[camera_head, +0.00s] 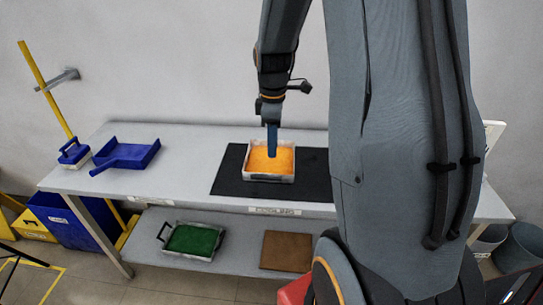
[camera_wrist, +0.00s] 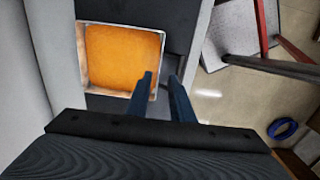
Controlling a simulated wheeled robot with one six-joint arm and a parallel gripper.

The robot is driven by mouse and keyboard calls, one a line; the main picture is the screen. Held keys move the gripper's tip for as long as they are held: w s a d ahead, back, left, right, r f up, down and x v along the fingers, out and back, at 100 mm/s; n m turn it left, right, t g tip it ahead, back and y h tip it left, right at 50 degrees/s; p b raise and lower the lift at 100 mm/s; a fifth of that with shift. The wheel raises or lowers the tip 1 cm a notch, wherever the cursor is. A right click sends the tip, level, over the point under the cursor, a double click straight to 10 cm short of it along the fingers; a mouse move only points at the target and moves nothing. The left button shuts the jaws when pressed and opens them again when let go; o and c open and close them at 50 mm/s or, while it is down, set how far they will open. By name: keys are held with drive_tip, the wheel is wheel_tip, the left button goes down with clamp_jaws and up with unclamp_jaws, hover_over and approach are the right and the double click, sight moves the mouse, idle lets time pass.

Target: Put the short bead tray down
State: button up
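A shallow light-walled tray (camera_head: 268,180) filled with orange beads sits level on a black mat (camera_head: 230,178) on the table. It also shows in the wrist view (camera_wrist: 163,62), at the upper left. My gripper (camera_head: 272,155) points down over the tray in the head view. The left fingertip overlaps the tray's lower right corner in the picture; contact cannot be told. Another tray (camera_head: 168,248) with green contents and dark handles is on the lower shelf.
A brown board (camera_head: 287,251) lies on the lower shelf. Blue (camera_head: 70,218) and yellow (camera_head: 35,225) bins stand at left. The tabletop between pan and mat is clear.

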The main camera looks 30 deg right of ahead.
drive_tip(key=s+a+m, duration=1.1)
drive_tip(key=s+a, duration=0.2)
drive_tip(key=s, duration=0.1)
drive_tip(key=shift+s+a+r+t, duration=0.15)
drive_tip(key=shift+s+r+t, duration=0.05)
drive_tip(key=shift+r+t, duration=0.2)
